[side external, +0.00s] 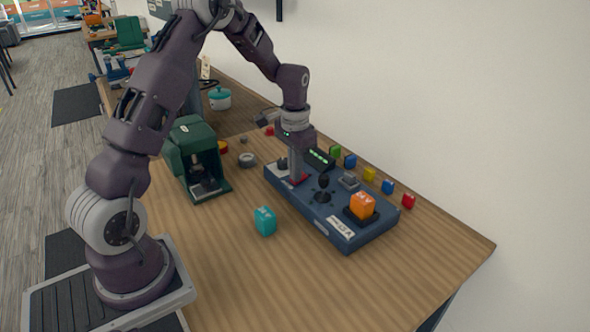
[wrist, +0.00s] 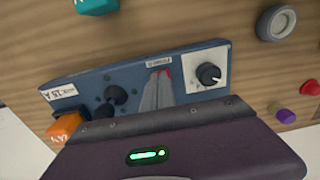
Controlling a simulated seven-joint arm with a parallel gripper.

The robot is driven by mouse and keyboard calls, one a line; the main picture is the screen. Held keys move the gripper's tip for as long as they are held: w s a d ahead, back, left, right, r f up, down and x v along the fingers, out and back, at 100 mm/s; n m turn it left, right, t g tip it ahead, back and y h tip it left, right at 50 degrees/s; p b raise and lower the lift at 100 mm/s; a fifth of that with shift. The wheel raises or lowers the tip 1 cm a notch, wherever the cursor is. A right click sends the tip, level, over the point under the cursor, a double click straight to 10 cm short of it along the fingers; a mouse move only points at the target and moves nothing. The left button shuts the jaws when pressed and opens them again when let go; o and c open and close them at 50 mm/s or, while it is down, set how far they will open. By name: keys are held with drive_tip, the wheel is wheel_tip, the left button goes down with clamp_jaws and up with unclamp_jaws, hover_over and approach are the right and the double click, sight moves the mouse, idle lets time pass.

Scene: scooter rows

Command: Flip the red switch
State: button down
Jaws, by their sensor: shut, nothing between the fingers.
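The blue control box (side external: 318,231) lies on the wooden table, and it also shows in the wrist view (wrist: 90,76). A little of the red switch (side external: 303,181) shows at the base of my fingers, and a red edge (wrist: 168,73) shows at their tips in the wrist view. The rest of the switch is hidden, so its position cannot be told. My gripper (side external: 296,179) is shut and empty, pointing down at the switch. Its fingertips (wrist: 160,75) are at or very close to the red part; contact is unclear.
A black joystick (side external: 323,183) and a dial (wrist: 208,74) flank my fingers on the box. An orange cube (side external: 362,204) sits on its near end. A teal cube (side external: 265,220), a green machine (side external: 188,143) and several small coloured blocks stand around.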

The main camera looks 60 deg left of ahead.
drive_tip(key=shift+w+d+f, duration=0.1)
drive_tip(key=shift+w+f, duration=0.1)
drive_tip(key=shift+w, duration=0.35)
drive_tip(key=shift+w+r, duration=0.1)
drive_tip(key=shift+r, duration=0.1)
wheel_tip(320, 180, up, 14)
drive_tip(key=shift+s, duration=0.35)
